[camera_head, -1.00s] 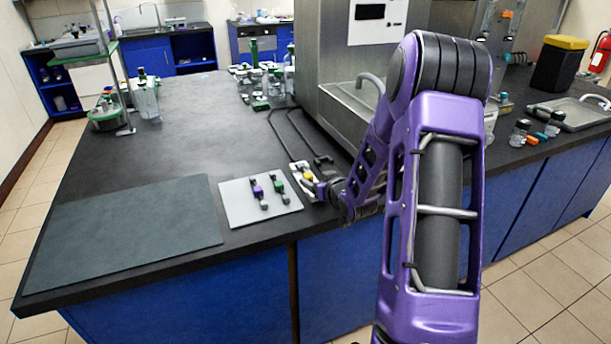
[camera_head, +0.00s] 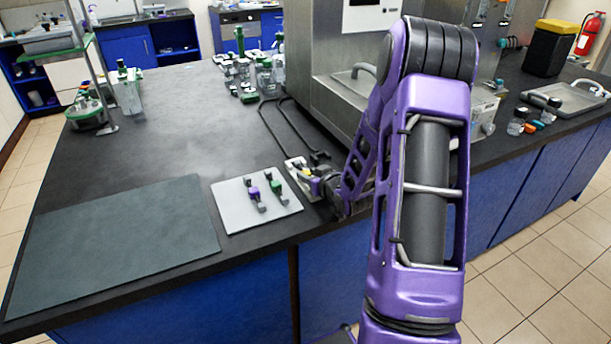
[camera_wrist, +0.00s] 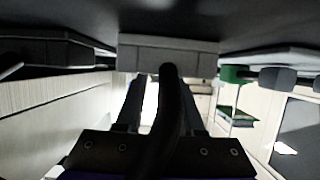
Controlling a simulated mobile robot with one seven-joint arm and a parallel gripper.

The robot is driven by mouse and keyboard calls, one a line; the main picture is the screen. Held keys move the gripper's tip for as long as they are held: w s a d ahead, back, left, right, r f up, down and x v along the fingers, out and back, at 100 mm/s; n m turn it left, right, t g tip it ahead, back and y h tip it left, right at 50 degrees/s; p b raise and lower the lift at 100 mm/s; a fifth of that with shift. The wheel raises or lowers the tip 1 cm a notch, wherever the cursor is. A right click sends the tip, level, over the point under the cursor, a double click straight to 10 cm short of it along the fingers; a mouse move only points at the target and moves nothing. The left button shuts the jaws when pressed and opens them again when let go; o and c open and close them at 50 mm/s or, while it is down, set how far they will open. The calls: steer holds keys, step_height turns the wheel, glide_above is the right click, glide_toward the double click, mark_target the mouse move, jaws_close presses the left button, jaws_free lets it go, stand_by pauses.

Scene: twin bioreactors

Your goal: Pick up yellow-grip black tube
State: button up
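A small yellow part (camera_head: 314,187), likely the yellow grip, shows beside a pale piece at the right edge of the white mat, against my gripper (camera_head: 320,178). My gripper is low over the bench there, partly hidden by my arm. In the wrist view, my gripper's two dark fingers (camera_wrist: 160,105) stand apart, with light gaps between them. A black curved tube-like piece (camera_wrist: 170,110) runs up the middle between the fingers; whether they touch it is unclear. A grey block (camera_wrist: 168,57) lies beyond the fingertips. No yellow shows in the wrist view.
The white mat (camera_head: 230,206) holds a purple-grip piece (camera_head: 254,193) and a green-grip piece (camera_head: 276,187). A black tube loop (camera_head: 263,125) lies behind. A metal machine (camera_head: 330,70) stands at the back right. A dark mat (camera_head: 115,240) lies bare at left.

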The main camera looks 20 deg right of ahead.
jaws_close()
